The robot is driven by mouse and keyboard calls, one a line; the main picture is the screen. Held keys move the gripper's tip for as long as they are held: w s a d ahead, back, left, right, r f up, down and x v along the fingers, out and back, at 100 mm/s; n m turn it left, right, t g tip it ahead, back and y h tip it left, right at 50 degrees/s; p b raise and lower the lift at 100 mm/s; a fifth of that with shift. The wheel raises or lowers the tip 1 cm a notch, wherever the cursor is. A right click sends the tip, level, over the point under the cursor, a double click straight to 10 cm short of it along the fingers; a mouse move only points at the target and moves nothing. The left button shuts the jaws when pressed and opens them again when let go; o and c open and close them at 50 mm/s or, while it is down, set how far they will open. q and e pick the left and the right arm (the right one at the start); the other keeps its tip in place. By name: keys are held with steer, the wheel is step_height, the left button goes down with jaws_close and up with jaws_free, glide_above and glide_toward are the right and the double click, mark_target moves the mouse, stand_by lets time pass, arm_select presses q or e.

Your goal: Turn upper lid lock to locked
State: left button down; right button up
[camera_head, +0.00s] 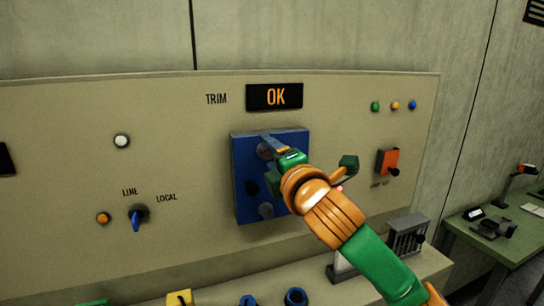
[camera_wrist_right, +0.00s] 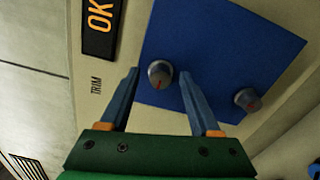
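A blue panel (camera_head: 243,207) is mounted on the beige console and carries an upper round grey knob (camera_head: 264,150) and a lower grey knob (camera_head: 265,210). My right gripper (camera_head: 272,146) is at the upper knob, partly covering it. In the right wrist view the blue panel (camera_wrist_right: 270,45) fills the upper right. The near grey knob (camera_wrist_right: 160,73), with a red mark, lies between the open fingertips of the right gripper (camera_wrist_right: 159,74). The right finger looks close to the knob; contact cannot be told. A second grey knob (camera_wrist_right: 247,99) is outside the fingers. My left gripper is not in view.
An "OK" display (camera_head: 275,96) is above the panel. An orange switch (camera_head: 388,162) and a green knob (camera_head: 348,166) are to its right. A LINE/LOCAL selector (camera_head: 137,214) is to its left. Small objects stand along the console's lower ledge.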

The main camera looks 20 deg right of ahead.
steer(key=shift+s+f, duration=0.15)
steer(key=shift+s, duration=0.2)
steer(key=s+b, duration=0.2)
steer(key=s, duration=0.4)
steer(key=shift+s+b, duration=0.2)
steer(key=shift+b, duration=0.15)
steer(key=shift+d, duration=0.15)
